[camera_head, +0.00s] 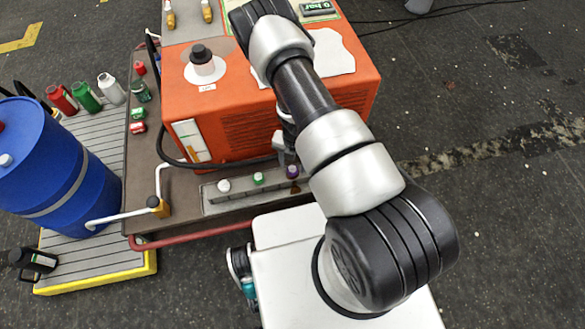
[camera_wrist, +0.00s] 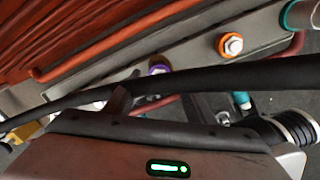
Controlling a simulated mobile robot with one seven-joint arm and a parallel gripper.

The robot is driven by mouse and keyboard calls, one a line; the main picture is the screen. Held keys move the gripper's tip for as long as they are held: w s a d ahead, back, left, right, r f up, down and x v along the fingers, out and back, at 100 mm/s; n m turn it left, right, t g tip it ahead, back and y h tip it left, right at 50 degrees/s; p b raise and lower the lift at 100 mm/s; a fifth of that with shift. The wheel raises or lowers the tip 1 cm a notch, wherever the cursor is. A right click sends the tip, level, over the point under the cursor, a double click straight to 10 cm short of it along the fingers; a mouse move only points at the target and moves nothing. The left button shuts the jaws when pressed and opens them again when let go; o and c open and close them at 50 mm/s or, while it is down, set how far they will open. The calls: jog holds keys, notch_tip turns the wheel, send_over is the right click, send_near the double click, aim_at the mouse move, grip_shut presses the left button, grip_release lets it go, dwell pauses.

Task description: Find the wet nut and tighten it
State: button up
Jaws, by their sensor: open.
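A grey manifold strip (camera_head: 243,198) on the machine's front edge carries a white-collared fitting (camera_head: 224,185), a green-collared one (camera_head: 258,178) and a purple-collared one (camera_head: 292,172). In the wrist view, a nut with an orange collar (camera_wrist: 231,46) is clear to see, and the purple-collared fitting (camera_wrist: 158,69) is partly hidden behind the hose. No wetness can be made out on any of them. My gripper (camera_head: 285,150) is mostly hidden under my arm, close above the purple fitting. In the wrist view my gripper (camera_wrist: 160,103) is open, with nothing seen between its fingers.
A black hose (camera_wrist: 240,78) crosses the wrist view in front of the fittings. The orange machine (camera_head: 240,120) rises behind the manifold. A blue drum (camera_head: 50,165) and several bottles stand on a pallet (camera_head: 100,258) at left. The floor at right is clear.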

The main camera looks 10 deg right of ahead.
aim_at(292, 171)
jog(key=shift+f, duration=1.35)
jog(key=c, duration=1.1)
jog(key=shift+o, duration=0.2)
jog(key=shift+m, duration=0.4)
jog(key=shift+m+b, duration=0.3)
jog(key=shift+m, duration=2.2)
